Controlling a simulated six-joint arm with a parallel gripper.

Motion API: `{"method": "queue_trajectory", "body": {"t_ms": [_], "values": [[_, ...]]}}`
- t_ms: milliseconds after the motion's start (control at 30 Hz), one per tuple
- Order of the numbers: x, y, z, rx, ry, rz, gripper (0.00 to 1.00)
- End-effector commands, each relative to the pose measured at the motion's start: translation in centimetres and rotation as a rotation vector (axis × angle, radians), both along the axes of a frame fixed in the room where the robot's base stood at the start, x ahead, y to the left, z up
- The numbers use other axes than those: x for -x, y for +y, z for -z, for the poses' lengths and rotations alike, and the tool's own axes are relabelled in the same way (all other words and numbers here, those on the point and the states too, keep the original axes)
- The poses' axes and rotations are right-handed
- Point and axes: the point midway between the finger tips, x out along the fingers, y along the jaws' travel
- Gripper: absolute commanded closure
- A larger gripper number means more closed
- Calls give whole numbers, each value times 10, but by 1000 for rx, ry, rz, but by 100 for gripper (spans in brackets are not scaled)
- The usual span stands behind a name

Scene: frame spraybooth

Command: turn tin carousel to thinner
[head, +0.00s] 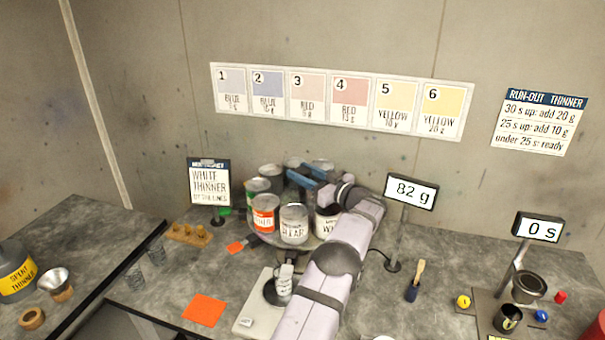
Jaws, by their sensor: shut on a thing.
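The tin carousel (262,240) stands at the back of the bench with several tins around it. At its front are an orange-label tin (265,216) with hard-to-read lettering, a tin that seems to read CLEAR (293,226) and an open tin with a W on its label (325,222). My gripper (304,178), with blue fingers, reaches over the carousel from the right. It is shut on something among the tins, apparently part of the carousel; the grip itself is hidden.
A sign reading WHITE THINNER (209,183) stands at left. A scale (252,308) with a cup (284,284) on it is in front, its display (411,191) showing 82 g.

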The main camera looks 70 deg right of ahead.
Motion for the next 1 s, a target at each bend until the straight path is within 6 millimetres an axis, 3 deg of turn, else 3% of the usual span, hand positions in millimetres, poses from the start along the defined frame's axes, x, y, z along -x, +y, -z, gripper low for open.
{"method": "queue_trajectory", "body": {"t_ms": [267,300,367,400,767,1000], "values": [[0,0,-2,2,-4,-1,100],[-1,0,-2,3,-4,0,60],[0,0,-2,3,-4,0,46],[0,0,-2,3,-3,0,44],[3,1,0,2,-1,1,44],[26,12,2,3,-2,4,44]]}}
